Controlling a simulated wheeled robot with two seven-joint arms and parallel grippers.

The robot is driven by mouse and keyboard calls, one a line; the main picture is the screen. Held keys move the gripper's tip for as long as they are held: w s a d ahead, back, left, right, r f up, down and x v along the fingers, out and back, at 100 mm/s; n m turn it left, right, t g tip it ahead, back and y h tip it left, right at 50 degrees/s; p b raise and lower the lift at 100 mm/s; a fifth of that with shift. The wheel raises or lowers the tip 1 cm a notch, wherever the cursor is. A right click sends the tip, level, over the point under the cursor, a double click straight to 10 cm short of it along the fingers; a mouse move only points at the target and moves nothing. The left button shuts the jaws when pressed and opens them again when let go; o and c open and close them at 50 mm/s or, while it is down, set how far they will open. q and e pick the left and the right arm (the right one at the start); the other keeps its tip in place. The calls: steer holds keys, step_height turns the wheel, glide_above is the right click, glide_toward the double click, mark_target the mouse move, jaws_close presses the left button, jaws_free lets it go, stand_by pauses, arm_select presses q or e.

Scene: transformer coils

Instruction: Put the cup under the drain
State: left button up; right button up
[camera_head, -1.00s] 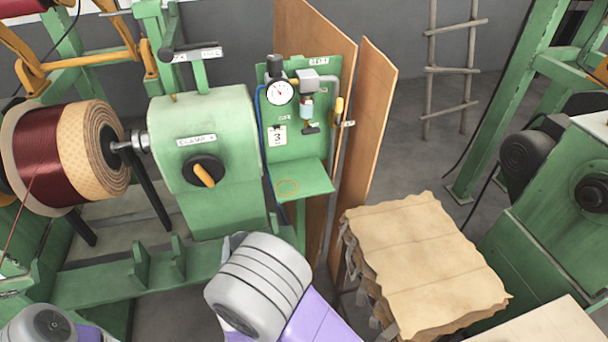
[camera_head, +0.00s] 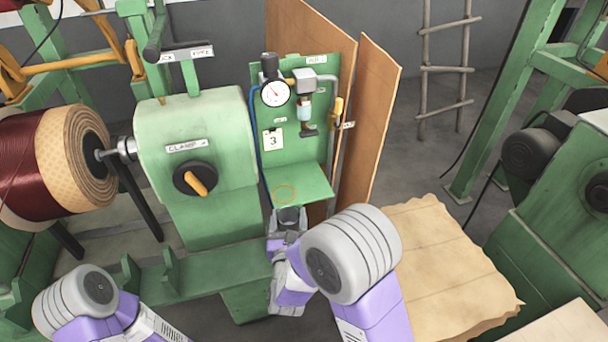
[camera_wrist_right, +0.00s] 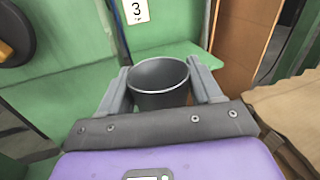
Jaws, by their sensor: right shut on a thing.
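A dark grey cup (camera_wrist_right: 158,84) is upright between the fingers of my right gripper (camera_wrist_right: 162,86), which is shut on it. In the head view the cup (camera_head: 290,216) is just in front of the green shelf (camera_head: 312,184), below its front edge in the picture. My left gripper is out of view; only part of my left arm shows at the lower left.
A pressure gauge (camera_head: 275,93) and a card with a 3 (camera_head: 272,140) are on the panel. The green clamp housing (camera_head: 203,150) with an orange-handled knob stands to the left. Wooden boards (camera_head: 368,130) stand to the right, with a stack of brown sheets (camera_head: 440,250) nearer.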

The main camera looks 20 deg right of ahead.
steer(key=w+d, duration=0.1)
steer(key=d, duration=0.1)
steer(key=w+d+r+b, duration=0.1)
steer(key=w+d+b, duration=0.1)
steer(key=d, duration=0.1)
steer(key=shift+w+d+r, duration=0.1)
steer(key=shift+d+r, duration=0.05)
steer(key=shift+d, duration=0.2)
steer(key=d+r+b, duration=0.2)
steer(key=d+r, duration=0.2)
steer(key=d, duration=0.1)
steer(key=w+f, duration=0.2)
steer(key=w, duration=1.8)
steer(key=shift+n+y, duration=0.3)
steer(key=shift+y, duration=0.1)
step_height(320, 180, down, 5)
steer(key=b, duration=0.2)
steer(key=shift+w+f+b, duration=0.15)
steer(key=shift+b, duration=0.2)
steer(key=shift+w+f, duration=0.15)
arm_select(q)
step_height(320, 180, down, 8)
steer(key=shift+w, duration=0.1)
